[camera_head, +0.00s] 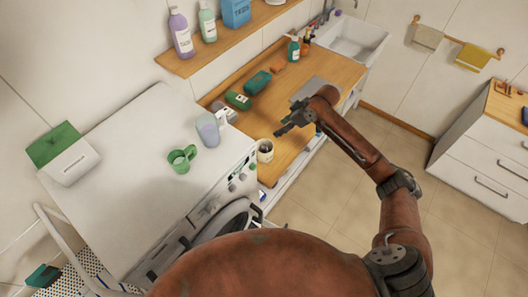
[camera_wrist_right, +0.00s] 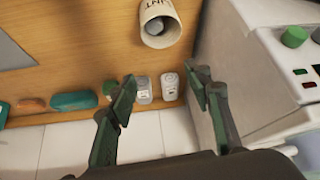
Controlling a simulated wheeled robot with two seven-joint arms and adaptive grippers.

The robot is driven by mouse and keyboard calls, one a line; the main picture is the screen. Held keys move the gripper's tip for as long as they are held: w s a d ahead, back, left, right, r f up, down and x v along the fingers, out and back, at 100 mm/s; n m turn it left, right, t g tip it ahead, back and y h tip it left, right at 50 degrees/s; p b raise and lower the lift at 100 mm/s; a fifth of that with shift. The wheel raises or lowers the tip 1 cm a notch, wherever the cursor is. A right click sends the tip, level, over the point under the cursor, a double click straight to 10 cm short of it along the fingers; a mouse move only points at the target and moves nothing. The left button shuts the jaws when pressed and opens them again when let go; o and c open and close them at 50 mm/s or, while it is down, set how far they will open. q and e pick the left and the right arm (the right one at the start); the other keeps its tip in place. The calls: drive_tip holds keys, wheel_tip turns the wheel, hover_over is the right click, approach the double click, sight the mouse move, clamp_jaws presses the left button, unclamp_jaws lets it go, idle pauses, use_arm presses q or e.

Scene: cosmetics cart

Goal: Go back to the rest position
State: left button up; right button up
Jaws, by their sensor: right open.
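My right gripper (camera_head: 290,120) is held over the wooden counter (camera_head: 220,89) in the head view. Its fingers are spread apart and nothing is between them. In the right wrist view the open fingers (camera_wrist_right: 163,80) point towards two small pale items (camera_wrist_right: 143,88) by the counter's back edge. A white cup (camera_head: 265,146) stands on the counter, below and left of the gripper in the head view. It also shows in the wrist view (camera_wrist_right: 152,10), apart from the fingers. My left gripper is not in view.
A shelf (camera_head: 230,45) holds bottles. A sink (camera_head: 355,38) is at the back. The tiled floor (camera_head: 340,185) beside the counter is clear.

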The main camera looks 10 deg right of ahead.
drive_tip(key=shift+v, duration=1.1)
